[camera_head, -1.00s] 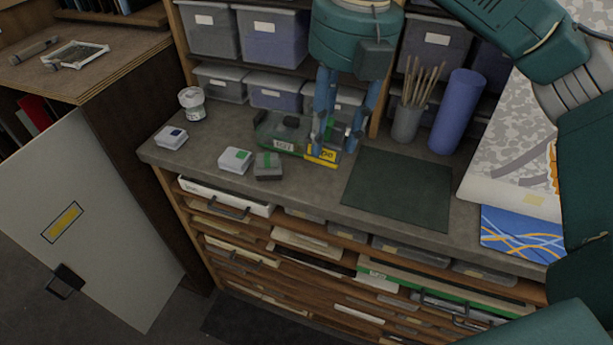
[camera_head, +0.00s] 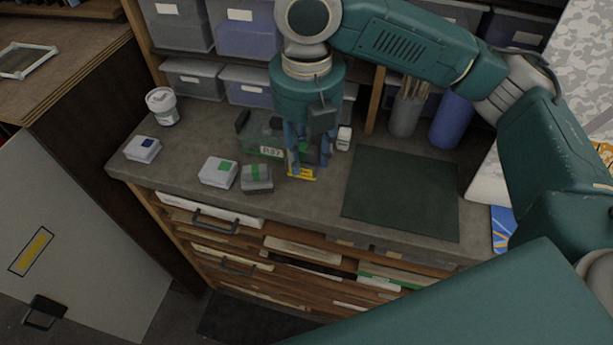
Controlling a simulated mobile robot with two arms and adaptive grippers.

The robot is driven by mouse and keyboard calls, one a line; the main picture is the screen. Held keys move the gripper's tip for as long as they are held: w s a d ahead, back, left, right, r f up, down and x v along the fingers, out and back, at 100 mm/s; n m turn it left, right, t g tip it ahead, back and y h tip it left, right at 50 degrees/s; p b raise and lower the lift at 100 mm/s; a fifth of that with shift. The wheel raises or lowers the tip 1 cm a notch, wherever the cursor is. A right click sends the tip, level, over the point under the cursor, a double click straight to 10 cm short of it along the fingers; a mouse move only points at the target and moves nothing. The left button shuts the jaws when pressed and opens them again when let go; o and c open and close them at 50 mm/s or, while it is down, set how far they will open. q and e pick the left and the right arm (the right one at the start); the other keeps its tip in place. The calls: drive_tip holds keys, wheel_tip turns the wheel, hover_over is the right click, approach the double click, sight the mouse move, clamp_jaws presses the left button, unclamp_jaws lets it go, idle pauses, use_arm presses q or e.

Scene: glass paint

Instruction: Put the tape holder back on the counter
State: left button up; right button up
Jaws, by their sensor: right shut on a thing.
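The tape holder (camera_head: 262,148) is a dark green, partly see-through piece with a white label and a yellow front part. It is at the back middle of the grey counter (camera_head: 320,203). My right gripper (camera_head: 305,168) points down over its right part and is shut on it, with the blue fingers hiding some of it. The holder is at the counter top, upright; I cannot tell whether it rests fully on it. My left gripper is not in view.
Small boxes (camera_head: 218,172) and a white jar (camera_head: 162,106) stand left of the holder. A small white bottle (camera_head: 343,138) is just right of the gripper. A dark green mat (camera_head: 401,193), a grey brush cup (camera_head: 405,115) and a blue cylinder (camera_head: 452,120) are further right.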

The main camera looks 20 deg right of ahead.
sight(307, 151)
wheel_tip(307, 151, down, 3)
drive_tip(key=shift+w+f, duration=0.1)
drive_tip(key=shift+w, duration=0.05)
drive_tip(key=shift+f, duration=0.4)
wheel_tip(307, 151, down, 4)
drive_tip(key=shift+f+p, duration=0.1)
drive_tip(key=shift+p, duration=0.35)
drive_tip(key=o, duration=1.3)
drive_tip(key=r, duration=0.4)
drive_tip(key=r+b, duration=0.1)
drive_tip(key=r, duration=0.3)
drive_tip(key=s+r, duration=0.1)
drive_tip(key=r, duration=0.3)
drive_tip(key=shift+a+r, duration=0.1)
drive_tip(key=shift+a, duration=0.1)
drive_tip(key=shift+s, duration=0.1)
